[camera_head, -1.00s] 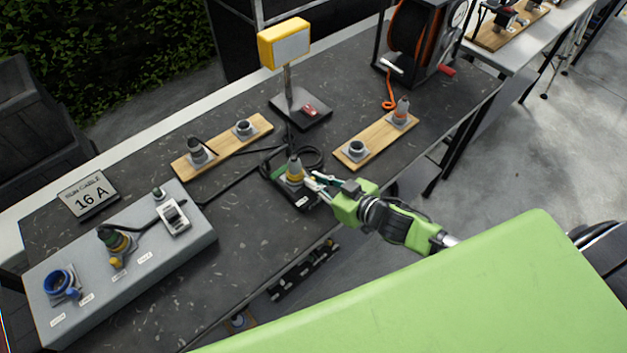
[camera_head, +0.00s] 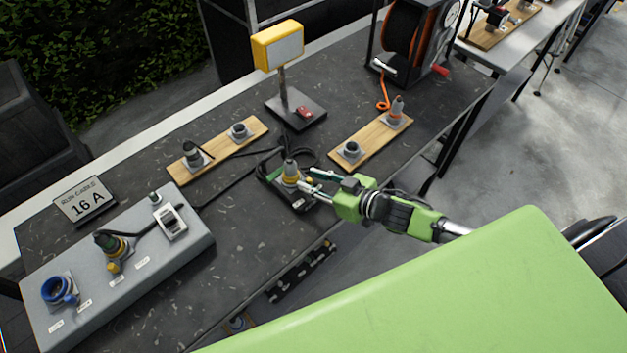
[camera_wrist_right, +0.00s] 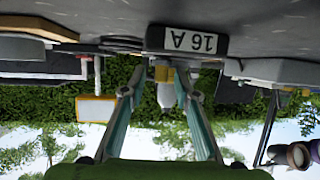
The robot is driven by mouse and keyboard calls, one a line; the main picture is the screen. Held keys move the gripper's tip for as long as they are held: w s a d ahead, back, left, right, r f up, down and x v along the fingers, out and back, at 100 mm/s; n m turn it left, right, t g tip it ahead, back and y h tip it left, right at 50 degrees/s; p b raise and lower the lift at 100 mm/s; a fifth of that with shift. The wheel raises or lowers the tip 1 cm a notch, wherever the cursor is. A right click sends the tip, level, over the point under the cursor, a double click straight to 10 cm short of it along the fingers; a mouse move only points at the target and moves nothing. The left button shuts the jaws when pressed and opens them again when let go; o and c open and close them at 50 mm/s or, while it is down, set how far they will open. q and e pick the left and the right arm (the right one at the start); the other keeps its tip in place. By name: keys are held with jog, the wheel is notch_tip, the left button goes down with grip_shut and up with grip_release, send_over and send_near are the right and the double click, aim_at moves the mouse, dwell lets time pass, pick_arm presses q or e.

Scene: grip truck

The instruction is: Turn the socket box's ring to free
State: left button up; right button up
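The socket box (camera_head: 298,201) is a small dark box marked 16 A, near the table's front edge. Its ring (camera_head: 290,178) is yellow, with a grey plug (camera_head: 290,165) upright in it. My right gripper (camera_head: 309,180) is beside the ring, with its fingers apart and pointing at it. In the right wrist view, upside down, the yellow ring (camera_wrist_right: 163,74) shows between the two teal fingers, under the 16 A label (camera_wrist_right: 188,41). Whether the fingertips touch the ring is unclear. My left gripper is not in view.
A grey panel box (camera_head: 185,255) with a blue socket and a plugged cable stands at left. Black cable lies behind the socket box.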

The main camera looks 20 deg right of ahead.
jog(key=shift+s+d+r, duration=0.15)
jog(key=shift+s+d, duration=0.1)
jog(key=shift+s, duration=0.35)
jog(key=v, duration=1)
jog(key=shift+s+d+r, duration=0.15)
jog(key=shift+s+r, duration=0.05)
jog(key=shift+r, duration=0.1)
